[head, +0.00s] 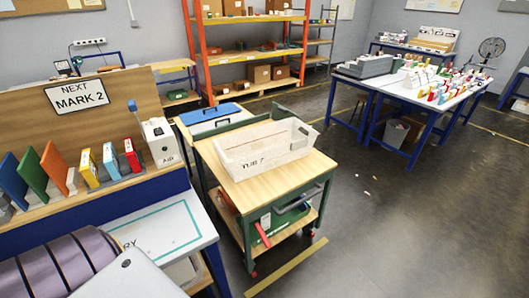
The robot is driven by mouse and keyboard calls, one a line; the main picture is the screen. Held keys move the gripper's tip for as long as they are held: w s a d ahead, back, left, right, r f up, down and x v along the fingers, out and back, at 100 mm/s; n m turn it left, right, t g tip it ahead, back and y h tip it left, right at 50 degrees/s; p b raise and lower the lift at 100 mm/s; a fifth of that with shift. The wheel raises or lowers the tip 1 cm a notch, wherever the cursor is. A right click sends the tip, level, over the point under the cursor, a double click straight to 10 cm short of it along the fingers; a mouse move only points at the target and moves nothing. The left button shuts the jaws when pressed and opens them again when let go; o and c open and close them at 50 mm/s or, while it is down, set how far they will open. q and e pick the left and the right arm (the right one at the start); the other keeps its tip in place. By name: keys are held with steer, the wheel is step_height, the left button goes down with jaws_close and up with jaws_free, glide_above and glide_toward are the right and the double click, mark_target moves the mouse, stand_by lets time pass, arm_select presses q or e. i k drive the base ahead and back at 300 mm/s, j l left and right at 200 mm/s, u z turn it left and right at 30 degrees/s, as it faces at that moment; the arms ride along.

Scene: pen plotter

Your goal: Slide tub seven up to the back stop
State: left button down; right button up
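Tub seven (262,158) is a white, open-topped tub marked "TUB 7" on its near side. It sits upright on the wooden top of a green cart (278,190), towards the back. A low green strip, which looks like the back stop (236,127), runs along the far edge of that top, behind the tub. The tub hides part of the strip, and I cannot tell whether they touch. Neither of my grippers shows in the head view.
A blue case (212,113) stands behind the cart. To the left, a bench holds coloured upright panels (55,165) and a white box (160,142). The cart's near wooden top is bare. Open floor (400,220) lies to the right.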

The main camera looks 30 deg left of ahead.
mark_target(267, 148)
steer(key=i+l+u, duration=0.65)
steer(key=l, duration=0.3)
steer(key=i+j, duration=0.05)
steer(key=i, duration=0.05)
